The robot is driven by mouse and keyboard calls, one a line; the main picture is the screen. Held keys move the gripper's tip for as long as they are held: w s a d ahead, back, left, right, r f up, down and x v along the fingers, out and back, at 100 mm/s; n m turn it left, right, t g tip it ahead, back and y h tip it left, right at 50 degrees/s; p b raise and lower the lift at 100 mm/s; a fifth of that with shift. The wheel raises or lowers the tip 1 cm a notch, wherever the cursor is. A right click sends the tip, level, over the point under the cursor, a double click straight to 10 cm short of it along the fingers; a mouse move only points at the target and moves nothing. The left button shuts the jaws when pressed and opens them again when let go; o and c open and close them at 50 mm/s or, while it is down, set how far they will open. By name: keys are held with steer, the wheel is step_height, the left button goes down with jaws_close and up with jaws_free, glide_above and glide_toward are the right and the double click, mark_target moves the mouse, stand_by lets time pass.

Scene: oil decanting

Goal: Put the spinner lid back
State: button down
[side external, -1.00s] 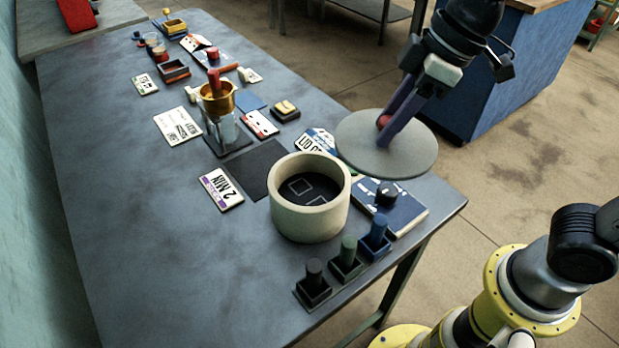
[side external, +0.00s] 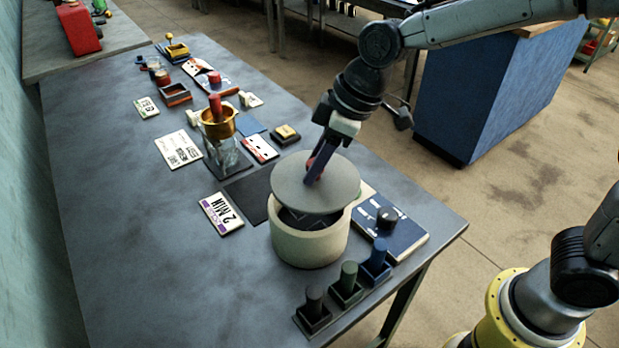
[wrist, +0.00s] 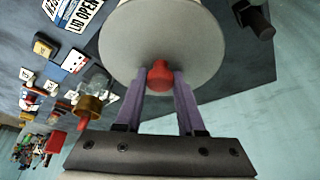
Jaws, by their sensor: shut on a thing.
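The spinner lid (side external: 290,190) is a flat grey disc with a red knob, which shows best in the wrist view (wrist: 160,75). My gripper (side external: 312,172) is shut on that red knob, with a purple finger on each side of it. The lid hangs slightly tilted over the spinner (side external: 308,248), a round cream tub with a dark inside. The lid covers the back and left of the tub's opening. A gap shows at the front, where part of the dark inside is visible. Whether the lid touches the rim I cannot tell.
Three small posts in square holders, black (side external: 314,307), green (side external: 347,283) and blue (side external: 376,259), stand in front of the tub. A blue panel with a black knob (side external: 387,218) lies to its right. A glass jar with a brass funnel (side external: 219,124) stands behind. The table's left side is clear.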

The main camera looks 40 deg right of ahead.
steer(key=x, duration=0.3)
steer(key=shift+w+d+f, duration=0.1)
steer(key=shift+d+f, duration=0.05)
steer(key=shift+f, duration=0.6)
steer(key=shift+f, duration=0.3)
steer(key=shift+f, duration=0.3)
steer(key=c, duration=0.5)
jaws_free()
steer(key=shift+r, duration=0.1)
